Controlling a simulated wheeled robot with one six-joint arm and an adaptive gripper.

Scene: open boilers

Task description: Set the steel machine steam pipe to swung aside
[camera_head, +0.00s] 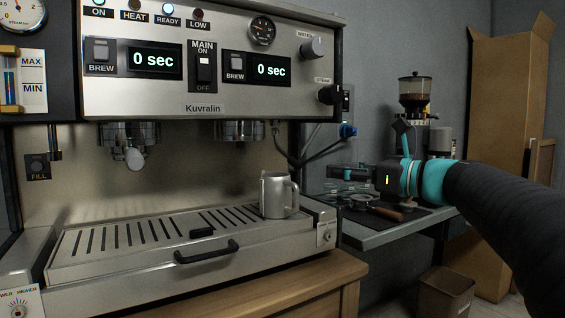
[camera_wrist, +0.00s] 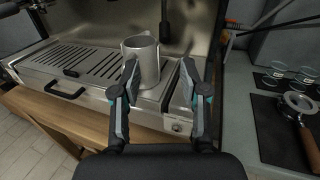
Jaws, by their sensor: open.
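The steel coffee machine (camera_head: 210,80) fills the left and middle of the head view. The jug also stands upright on the drip tray's right end in the head view (camera_head: 275,196). My gripper (camera_wrist: 159,72) is open and empty, its fingers in front of the jug; contact is not visible. It is right of the machine (camera_head: 335,172).
On the side counter (camera_head: 375,238) lie several glasses (camera_wrist: 280,68) and a portafilter (camera_wrist: 300,103). A grinder (camera_head: 414,95) stands behind my arm. A tall carton (camera_head: 500,100) is at right.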

